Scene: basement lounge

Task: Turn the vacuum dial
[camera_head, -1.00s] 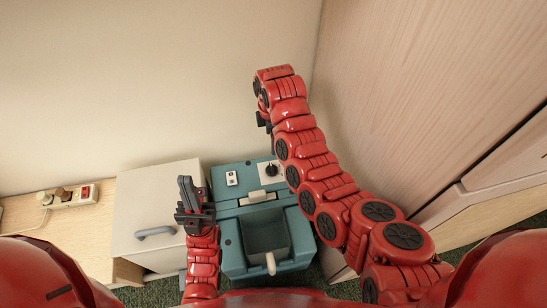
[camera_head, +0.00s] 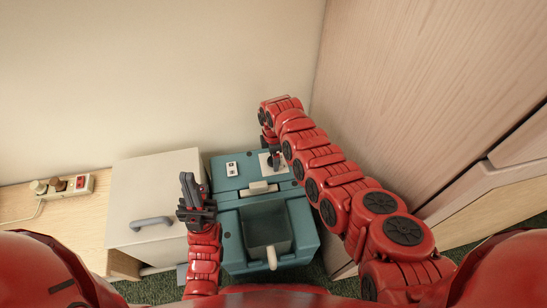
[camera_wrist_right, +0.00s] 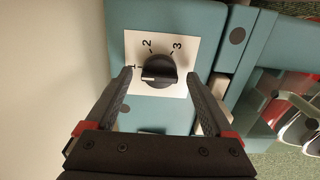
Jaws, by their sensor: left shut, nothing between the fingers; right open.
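The vacuum is a teal boxy machine (camera_head: 225,184) on the floor by the wall. In the right wrist view its black dial (camera_wrist_right: 159,69) sits on a white plate (camera_wrist_right: 184,44) marked 1, 2 and 3, and its pale pointer line faces the 1. My right gripper (camera_wrist_right: 159,84) is open, with its fingers on either side of the dial and a gap at each side. In the head view my right gripper (camera_head: 271,154) comes down over the plate and largely hides the dial. My left gripper (camera_head: 190,188) is shut and empty, left of the vacuum.
A beige cabinet (camera_head: 135,204) with a grey handle stands left of the vacuum. A power strip (camera_head: 68,186) with plugs lies on a wooden surface farther left. A wooden panel (camera_head: 420,90) rises close on the right. The vacuum also has a white switch plate (camera_head: 232,169).

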